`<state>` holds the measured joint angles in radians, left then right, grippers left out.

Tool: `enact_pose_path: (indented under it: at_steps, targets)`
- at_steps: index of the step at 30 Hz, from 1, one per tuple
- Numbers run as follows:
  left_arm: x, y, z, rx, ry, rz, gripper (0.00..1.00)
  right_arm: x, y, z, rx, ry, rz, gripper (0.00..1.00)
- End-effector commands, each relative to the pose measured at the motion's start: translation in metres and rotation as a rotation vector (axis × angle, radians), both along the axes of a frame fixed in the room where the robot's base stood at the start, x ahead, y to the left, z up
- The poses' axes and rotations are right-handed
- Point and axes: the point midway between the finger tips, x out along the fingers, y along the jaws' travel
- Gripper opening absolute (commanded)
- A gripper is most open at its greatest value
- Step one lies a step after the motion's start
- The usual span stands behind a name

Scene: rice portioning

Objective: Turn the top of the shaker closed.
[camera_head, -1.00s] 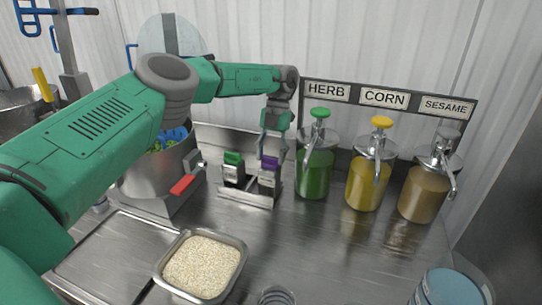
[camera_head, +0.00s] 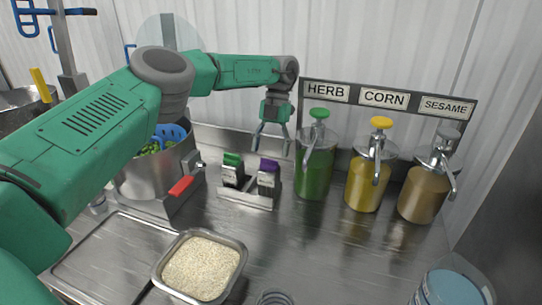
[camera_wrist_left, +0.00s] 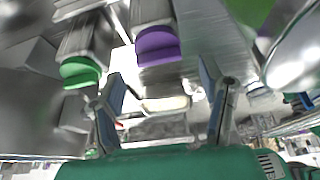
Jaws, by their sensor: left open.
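Two small shakers stand side by side in a metal holder. One has a green top (camera_head: 232,158) and the other a purple top (camera_head: 269,164). In the left wrist view, the green top (camera_wrist_left: 80,72) is at the left and the purple top (camera_wrist_left: 157,46) is near the upper middle. My left gripper (camera_head: 272,148) is open and empty, with its fingers pointing down above and just behind the purple-topped shaker, apart from it. I cannot tell from these views how far either top is turned. My right gripper is not in view.
The metal holder (camera_head: 245,199) sits on the steel counter. Green (camera_head: 315,172), yellow (camera_head: 367,184) and brown (camera_head: 422,193) pump jars stand to the right. A pot (camera_head: 139,180) with a red handle is at the left. A rice tray (camera_head: 238,282) lies in front.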

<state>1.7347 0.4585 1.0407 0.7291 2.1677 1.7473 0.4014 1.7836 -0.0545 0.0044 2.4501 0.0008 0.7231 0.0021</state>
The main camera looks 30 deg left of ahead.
Motion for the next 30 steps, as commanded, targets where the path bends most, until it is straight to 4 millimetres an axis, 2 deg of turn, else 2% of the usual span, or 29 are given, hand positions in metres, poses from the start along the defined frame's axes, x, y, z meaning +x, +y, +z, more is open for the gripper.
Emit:
enact_pose_path:
  at_steps: [1,6,12,30]
  targets:
    - [0.002,0.000,0.012,-0.001,-0.005,0.001,0.64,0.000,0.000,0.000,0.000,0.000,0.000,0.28]
    - [0.003,0.000,0.044,0.000,-0.003,0.000,0.64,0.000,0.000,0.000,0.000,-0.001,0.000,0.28]
    - [0.004,0.000,0.067,-0.001,0.001,0.000,0.64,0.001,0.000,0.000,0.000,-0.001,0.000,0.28]
    - [0.003,0.001,0.071,-0.001,0.001,-0.001,0.64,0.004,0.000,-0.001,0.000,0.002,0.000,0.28]
